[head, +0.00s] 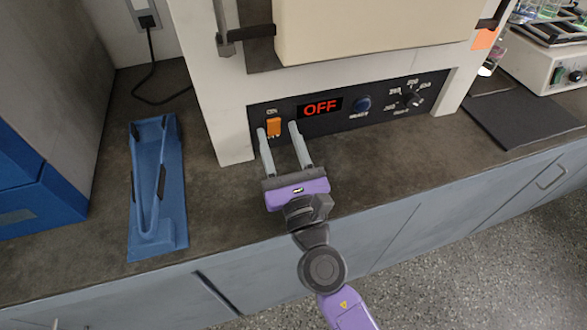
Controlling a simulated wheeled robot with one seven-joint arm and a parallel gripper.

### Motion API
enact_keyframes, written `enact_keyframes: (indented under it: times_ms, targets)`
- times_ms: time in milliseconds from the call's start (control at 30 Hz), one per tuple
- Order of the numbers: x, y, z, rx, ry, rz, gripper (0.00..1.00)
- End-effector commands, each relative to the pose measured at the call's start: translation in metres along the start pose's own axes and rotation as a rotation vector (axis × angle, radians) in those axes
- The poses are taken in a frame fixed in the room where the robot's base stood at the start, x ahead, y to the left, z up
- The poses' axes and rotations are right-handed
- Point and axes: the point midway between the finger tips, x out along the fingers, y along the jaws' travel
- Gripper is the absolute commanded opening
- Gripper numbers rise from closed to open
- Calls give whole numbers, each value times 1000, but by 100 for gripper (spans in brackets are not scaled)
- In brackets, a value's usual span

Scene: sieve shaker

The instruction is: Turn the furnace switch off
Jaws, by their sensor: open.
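The furnace (226,112) is a white-framed box on the dark counter, with a black control panel (283,113) along its lower front. The orange furnace switch (274,127) sits at the panel's left end. The red display (320,108) to its right reads "OFF". My gripper (278,128) is open and empty in front of the panel's left part. Its two fingers point at the panel, one at each side of the switch in the picture. I cannot tell whether a fingertip touches the panel or the switch.
A blue button (363,103) and a dial (411,98) are farther right on the panel. A blue holder (158,190) lies on the counter at left, near a blue box (40,200). A dark mat (520,112) and a white device (550,65) are at right. Counter between holder and furnace is clear.

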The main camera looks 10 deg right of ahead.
Motion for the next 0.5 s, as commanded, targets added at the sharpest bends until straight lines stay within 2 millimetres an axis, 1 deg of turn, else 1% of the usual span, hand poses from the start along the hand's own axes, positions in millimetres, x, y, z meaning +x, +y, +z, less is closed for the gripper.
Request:
enact_keyframes:
  times_ms: [33, 67, 400, 500]
  targets:
    - [-11, 0, -3, 1, 3, 1, 45]
    - [-16, 0, -4, 1, 3, 1, 45]
    - [-84, 0, 18, -1, 2, 1, 45]
    - [-101, 1, 23, 0, 3, 3, 45]
